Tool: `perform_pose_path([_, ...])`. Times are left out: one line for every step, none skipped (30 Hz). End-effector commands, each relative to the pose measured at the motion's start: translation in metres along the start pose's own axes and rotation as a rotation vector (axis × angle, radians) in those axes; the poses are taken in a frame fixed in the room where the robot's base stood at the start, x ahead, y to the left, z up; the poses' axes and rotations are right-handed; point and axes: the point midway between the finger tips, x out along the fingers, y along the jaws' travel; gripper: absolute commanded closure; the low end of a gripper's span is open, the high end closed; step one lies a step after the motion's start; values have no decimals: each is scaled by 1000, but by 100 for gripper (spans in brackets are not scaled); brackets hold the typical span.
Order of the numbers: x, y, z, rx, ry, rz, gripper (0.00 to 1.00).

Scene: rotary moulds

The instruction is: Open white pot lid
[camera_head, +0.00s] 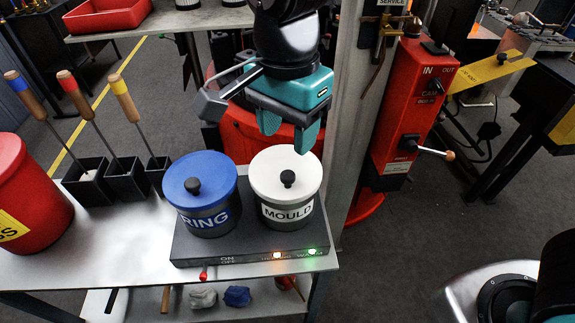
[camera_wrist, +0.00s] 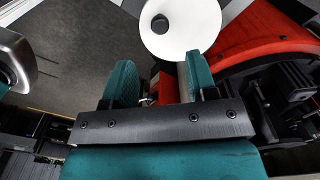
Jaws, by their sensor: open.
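The white pot lid (camera_head: 286,172) with a black knob sits on the dark pot marked MOULD (camera_head: 289,215), on the right of the black heating base (camera_head: 250,248). The lid is flat and covers the pot. My gripper (camera_head: 287,135), with teal fingers, is open and empty above and behind the white lid, apart from the knob (camera_head: 288,178). In the wrist view, the white lid (camera_wrist: 180,27) and its knob (camera_wrist: 159,23) lie at the top, beyond my two fingers (camera_wrist: 160,85). The inside of the pot is hidden.
The blue-lidded RING pot (camera_head: 201,190) stands just left of the white-lidded one. A metal post (camera_head: 350,120) and red machine (camera_head: 410,100) stand to the right. Black boxes with wooden-handled tools (camera_head: 125,182) and a red bin (camera_head: 30,200) are at left.

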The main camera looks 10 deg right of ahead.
Motion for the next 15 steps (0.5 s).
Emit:
perform_pose_path([12,1,0,0,0,7,48])
perform_pose_path([19,1,0,0,0,7,48])
perform_pose_path([28,1,0,-1,0,7,48])
perform_pose_path([35,1,0,-1,0,7,48])
perform_pose_path([41,1,0,-1,0,6,48])
perform_pose_path([48,1,0,-1,0,6,48])
perform_pose_path([54,1,0,-1,0,6,48])
perform_pose_path([59,1,0,-1,0,5,48])
perform_pose_path([65,1,0,-1,0,4,48])
perform_pose_path([69,0,0,-1,0,4,48])
perform_pose_path([72,0,0,-1,0,3,48])
perform_pose_path([77,0,0,-1,-1,3,48])
perform_pose_path([79,0,0,-1,0,3,48])
perform_pose_path([81,0,0,-1,0,1,48])
perform_pose_path([83,0,0,-1,0,1,48])
